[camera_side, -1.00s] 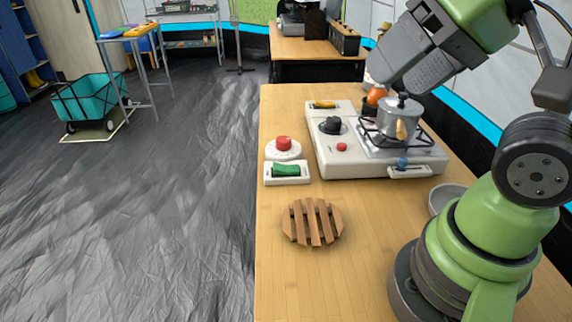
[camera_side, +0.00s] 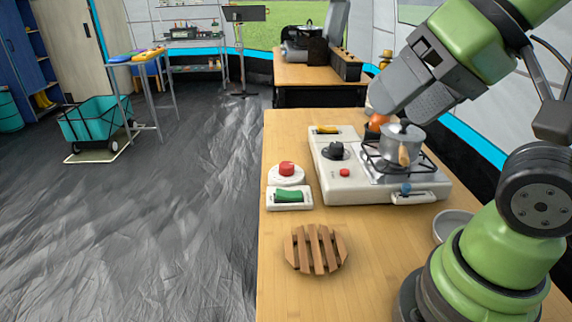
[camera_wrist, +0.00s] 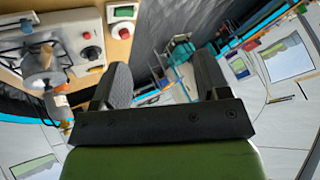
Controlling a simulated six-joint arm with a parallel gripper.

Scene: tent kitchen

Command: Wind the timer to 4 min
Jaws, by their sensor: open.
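A round white dial with a red knob (camera_side: 286,170) stands at the table's left edge and looks like the timer. A small white unit with a green face (camera_side: 289,197) lies just in front of it. My gripper (camera_side: 385,105) is raised over the back of the stove, well right of the dial. In the wrist view its two fingers (camera_wrist: 163,78) are wide apart with nothing between them.
A white stove (camera_side: 350,190) with a black knob, red button and metal pot (camera_side: 401,145) stands right of the dial. A slatted wooden trivet (camera_side: 315,250) lies in front, and a bowl (camera_side: 453,224) lies at right. The table between trivet and stove is clear.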

